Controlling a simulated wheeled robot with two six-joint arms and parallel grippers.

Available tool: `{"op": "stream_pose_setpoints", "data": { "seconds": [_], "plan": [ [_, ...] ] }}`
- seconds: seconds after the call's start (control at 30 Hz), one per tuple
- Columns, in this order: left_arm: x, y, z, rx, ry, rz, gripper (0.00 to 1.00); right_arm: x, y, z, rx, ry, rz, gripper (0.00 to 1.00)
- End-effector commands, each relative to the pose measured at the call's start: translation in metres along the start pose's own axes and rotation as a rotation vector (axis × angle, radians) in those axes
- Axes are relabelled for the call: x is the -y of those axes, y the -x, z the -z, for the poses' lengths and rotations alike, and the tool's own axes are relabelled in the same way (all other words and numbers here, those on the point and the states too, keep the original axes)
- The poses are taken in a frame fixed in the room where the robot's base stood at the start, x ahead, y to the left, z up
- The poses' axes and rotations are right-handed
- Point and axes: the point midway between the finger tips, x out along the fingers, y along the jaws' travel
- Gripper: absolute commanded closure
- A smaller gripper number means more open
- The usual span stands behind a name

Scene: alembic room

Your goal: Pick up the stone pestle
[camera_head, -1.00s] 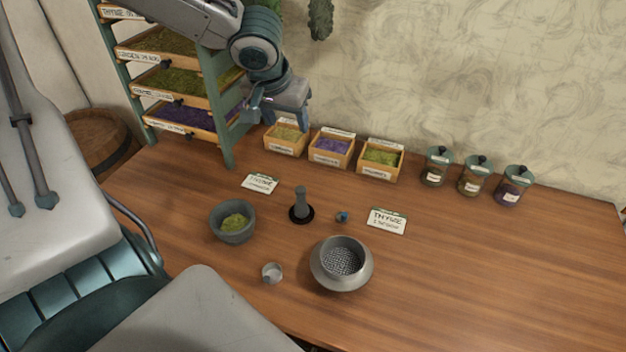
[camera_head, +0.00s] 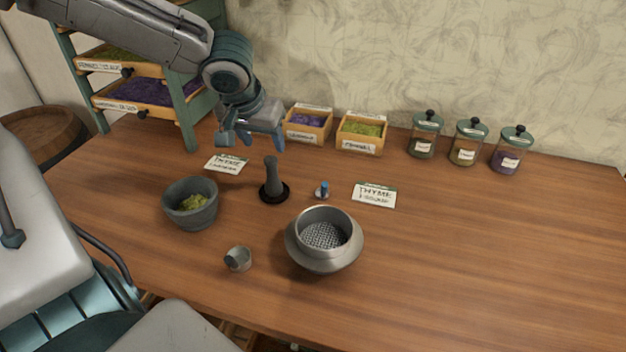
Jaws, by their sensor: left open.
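The stone pestle (camera_head: 272,178) is a dark grey rod standing upright on a round black base on the wooden table. It stands between the stone mortar and the metal sieve pot. My left gripper (camera_head: 250,148) comes in from the upper left, pointing down. It is open and empty, above and slightly behind the pestle in the picture, apart from it. The stone mortar (camera_head: 178,212) holds green herb and stands left of the pestle. My right gripper is not in view.
A sieve pot (camera_head: 296,246) and small metal cup (camera_head: 238,259) stand in front. A small blue-topped item (camera_head: 323,190) and thyme card (camera_head: 374,195) lie right. Herb boxes (camera_head: 359,147), lidded jars (camera_head: 465,155) and a drawer rack (camera_head: 186,125) stand behind. The table's right side is clear.

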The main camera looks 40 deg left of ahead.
Motion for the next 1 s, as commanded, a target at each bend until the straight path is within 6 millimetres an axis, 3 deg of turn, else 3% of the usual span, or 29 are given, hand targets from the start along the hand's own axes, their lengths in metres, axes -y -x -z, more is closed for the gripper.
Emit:
{"op": "stream_pose_setpoints", "data": {
  "seconds": [0.3,0.47,0.67,1.0],
  "plan": [
    [0.001,-0.042,-0.001,0.003,-0.001,0.003,0.46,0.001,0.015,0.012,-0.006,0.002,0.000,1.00],
    [0.001,-0.056,-0.001,0.001,0.000,0.001,0.46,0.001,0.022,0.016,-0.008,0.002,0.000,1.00],
    [0.002,-0.068,0.000,0.002,0.000,0.002,0.46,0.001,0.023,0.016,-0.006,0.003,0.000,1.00],
    [0.004,-0.107,0.002,0.001,0.000,0.002,0.46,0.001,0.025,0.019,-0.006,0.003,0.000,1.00]
  ]
}}
